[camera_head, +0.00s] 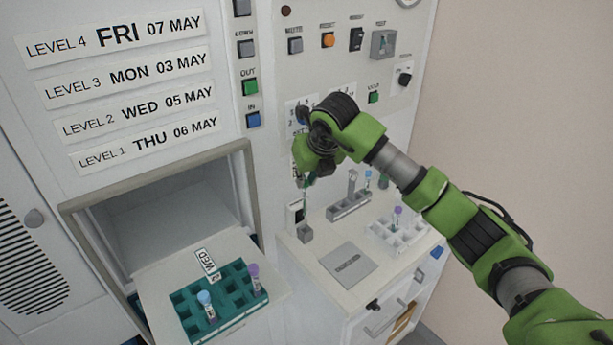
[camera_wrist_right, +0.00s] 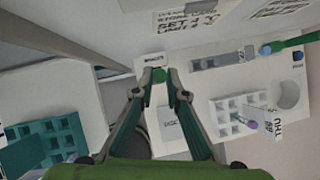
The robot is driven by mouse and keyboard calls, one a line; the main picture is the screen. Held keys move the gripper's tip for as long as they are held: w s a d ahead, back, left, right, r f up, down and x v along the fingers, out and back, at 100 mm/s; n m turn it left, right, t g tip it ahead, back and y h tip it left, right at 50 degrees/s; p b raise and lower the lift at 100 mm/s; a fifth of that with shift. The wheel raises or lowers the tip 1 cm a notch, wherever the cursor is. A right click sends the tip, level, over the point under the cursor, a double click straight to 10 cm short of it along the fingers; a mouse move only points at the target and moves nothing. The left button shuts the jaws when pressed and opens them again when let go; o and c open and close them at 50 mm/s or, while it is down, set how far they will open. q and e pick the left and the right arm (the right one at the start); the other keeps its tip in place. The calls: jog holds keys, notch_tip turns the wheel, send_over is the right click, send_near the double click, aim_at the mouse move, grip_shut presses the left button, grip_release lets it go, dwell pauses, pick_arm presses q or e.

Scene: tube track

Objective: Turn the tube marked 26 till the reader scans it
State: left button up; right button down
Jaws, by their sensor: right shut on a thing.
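My right gripper (camera_head: 304,180) points down over the counter, beside the panel. In the right wrist view, my right gripper (camera_wrist_right: 159,92) has its fingers closed in around a green-capped tube (camera_wrist_right: 159,75). In the head view the tube is mostly hidden by the gripper; a thin part shows above a small grey block (camera_head: 305,234). No number is legible on it. A small dark-windowed unit (camera_head: 296,212), which looks like the reader, is on the wall right behind; a labelled white part (camera_wrist_right: 152,60) shows beyond the cap. Whether it has scanned cannot be told. My left gripper is not in view.
A flat grey plate (camera_head: 348,263) lies in front. A grey rack (camera_head: 348,207) and a white rack (camera_head: 385,238) with a purple-capped tube (camera_head: 397,216) stand to the right. A teal rack (camera_head: 222,318) with two capped tubes sits on the pulled-out shelf at left.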

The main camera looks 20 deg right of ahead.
aim_at(306, 200)
jog(key=shift+f+b, duration=1)
jog(key=shift+f, duration=1.25)
jog(key=shift+b, duration=0.45)
jog(key=shift+f+b, duration=0.2)
jog(key=shift+b, duration=0.25)
jog(key=shift+f, duration=0.1)
jog(key=shift+f+b, duration=0.6)
jog(key=shift+b, duration=0.25)
jog(key=shift+f, duration=0.15)
